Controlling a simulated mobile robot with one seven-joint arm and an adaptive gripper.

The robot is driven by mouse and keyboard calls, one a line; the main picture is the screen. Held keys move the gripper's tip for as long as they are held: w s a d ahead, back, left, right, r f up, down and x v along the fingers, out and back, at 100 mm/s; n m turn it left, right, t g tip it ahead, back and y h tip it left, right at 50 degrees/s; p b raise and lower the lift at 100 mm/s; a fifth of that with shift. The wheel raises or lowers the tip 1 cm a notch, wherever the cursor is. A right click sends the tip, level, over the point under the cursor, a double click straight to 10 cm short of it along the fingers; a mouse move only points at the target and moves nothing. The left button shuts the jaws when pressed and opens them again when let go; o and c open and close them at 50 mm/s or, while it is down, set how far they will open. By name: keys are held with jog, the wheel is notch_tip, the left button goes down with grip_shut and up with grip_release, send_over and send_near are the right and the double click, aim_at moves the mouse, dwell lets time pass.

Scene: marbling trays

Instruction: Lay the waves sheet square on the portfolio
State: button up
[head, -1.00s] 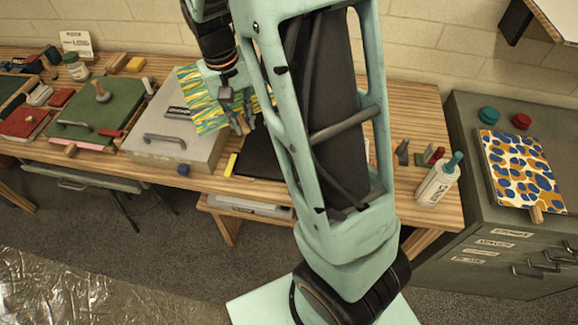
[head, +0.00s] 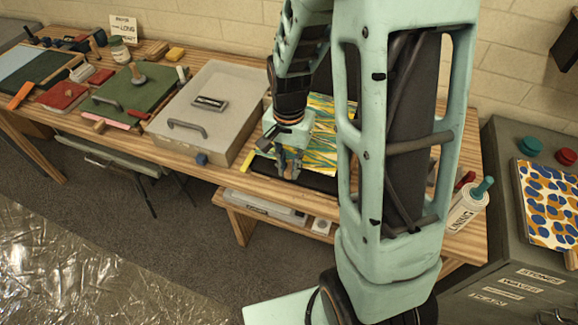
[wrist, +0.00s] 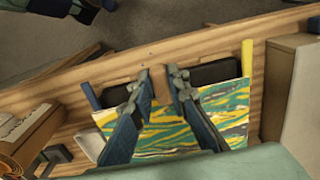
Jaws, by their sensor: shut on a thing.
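The waves sheet (head: 322,145), striped yellow, green, blue and white, is over the black portfolio (head: 310,181) on the wooden table. It also shows in the wrist view (wrist: 232,118). My gripper (head: 288,172) is shut on the wooden tab (wrist: 160,84) at the sheet's front edge. In the wrist view a strip of the portfolio (wrist: 218,73) shows beyond that edge, and the two edges run roughly parallel. I cannot tell whether the sheet touches the portfolio. My arm hides the sheet's right part in the head view.
A yellow strip (wrist: 247,58) and a blue strip (wrist: 90,96) flank the portfolio. A grey lidded box (head: 222,95) stands close on the left. A white bottle (head: 467,208) is at the right table end. The cabinet (head: 505,165) holds another patterned sheet (head: 548,205).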

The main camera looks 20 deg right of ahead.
jog(key=shift+f, duration=0.15)
jog(key=shift+f+b, duration=3.6)
jog(key=shift+f, duration=0.6)
jog(key=o, duration=0.9)
jog(key=shift+o, duration=0.4)
jog(key=o, duration=0.4)
jog(key=shift+c, duration=0.2)
jog(key=shift+r, duration=0.1)
